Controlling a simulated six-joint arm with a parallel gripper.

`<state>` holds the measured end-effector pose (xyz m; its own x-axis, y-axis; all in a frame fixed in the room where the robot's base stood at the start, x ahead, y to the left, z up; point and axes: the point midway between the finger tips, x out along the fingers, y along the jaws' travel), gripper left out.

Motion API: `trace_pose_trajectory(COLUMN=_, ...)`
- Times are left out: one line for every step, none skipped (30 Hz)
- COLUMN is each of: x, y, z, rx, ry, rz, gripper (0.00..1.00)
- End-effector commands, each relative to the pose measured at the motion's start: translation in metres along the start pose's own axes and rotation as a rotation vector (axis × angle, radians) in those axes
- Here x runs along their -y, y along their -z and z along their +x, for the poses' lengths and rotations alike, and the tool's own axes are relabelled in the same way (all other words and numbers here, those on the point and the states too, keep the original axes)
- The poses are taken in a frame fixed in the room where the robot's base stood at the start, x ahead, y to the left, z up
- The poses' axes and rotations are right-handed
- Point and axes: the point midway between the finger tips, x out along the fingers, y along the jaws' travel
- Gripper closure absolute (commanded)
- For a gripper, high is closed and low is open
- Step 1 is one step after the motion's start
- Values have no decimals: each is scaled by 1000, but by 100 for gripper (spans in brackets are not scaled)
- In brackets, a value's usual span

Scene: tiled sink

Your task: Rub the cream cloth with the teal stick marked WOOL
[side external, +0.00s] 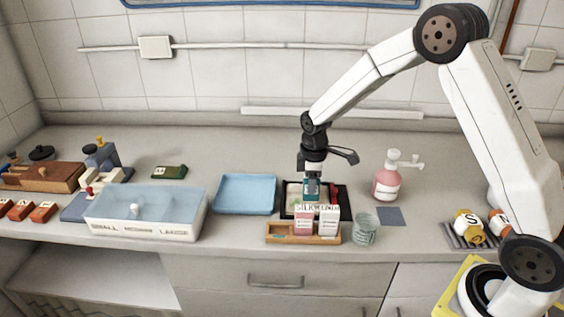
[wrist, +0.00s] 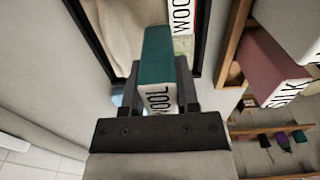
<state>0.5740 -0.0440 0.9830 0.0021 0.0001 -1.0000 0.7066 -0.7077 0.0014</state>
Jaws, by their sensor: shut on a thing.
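My gripper (side external: 312,180) is shut on the teal stick marked WOOL (wrist: 158,62). In the wrist view, the stick's white end with the lettering is nearest the camera, and its teal body extends away between the fingers (wrist: 158,92). The cream cloth (wrist: 118,28) lies inside a black-rimmed tray (wrist: 202,45) beyond the stick. In the side view, the black tray (side external: 346,205) is under my gripper, and the cloth is mostly hidden by the gripper and blocks. The stick's far end overlaps the cloth in the wrist view; I cannot tell whether they touch.
A wooden rack (side external: 276,238) with a pink block (side external: 304,222) and a white block (side external: 328,224) stands just in front of the tray. A glass beaker (side external: 364,230) and pink pump bottle (side external: 387,184) are to the right. A blue tray (side external: 245,195) is left.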

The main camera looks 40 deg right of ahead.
Motion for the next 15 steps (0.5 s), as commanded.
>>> trace_pose_trajectory(x=1, y=-1, z=1, rx=3, ry=3, rz=0, gripper=100)
trace_pose_trajectory(x=1, y=-1, z=1, rx=3, ry=3, rz=0, gripper=100)
trace_pose_trajectory(x=2, y=-1, z=1, rx=3, ry=3, rz=0, gripper=100)
trace_pose_trajectory(x=3, y=-1, z=1, rx=3, ry=3, rz=-1, gripper=100)
trace_pose_trajectory(x=4, y=-1, z=1, rx=3, ry=3, rz=-1, gripper=100)
trace_pose_trajectory(x=6, y=-1, z=1, rx=4, ry=4, rz=-1, gripper=100)
trace_pose_trajectory(x=8, y=-1, z=0, rx=4, ry=4, rz=-1, gripper=100)
trace_pose_trajectory(x=10, y=-1, z=0, rx=4, ry=4, rz=-2, gripper=100)
trace_pose_trajectory(x=11, y=0, z=0, rx=3, ry=4, rz=-2, gripper=100)
trace_pose_trajectory(x=12, y=0, z=0, rx=3, ry=3, rz=-2, gripper=100)
trace_pose_trajectory(x=14, y=0, z=0, rx=3, ry=3, rz=-2, gripper=100)
trace_pose_trajectory(x=15, y=0, z=-1, rx=3, ry=3, rz=-1, gripper=100)
trace_pose_trajectory(x=15, y=0, z=-1, rx=3, ry=3, rz=-1, gripper=100)
trace_pose_trajectory(x=16, y=0, z=-1, rx=3, ry=3, rz=-1, gripper=100)
trace_pose_trajectory(x=16, y=0, z=-1, rx=2, ry=2, rz=-1, gripper=100)
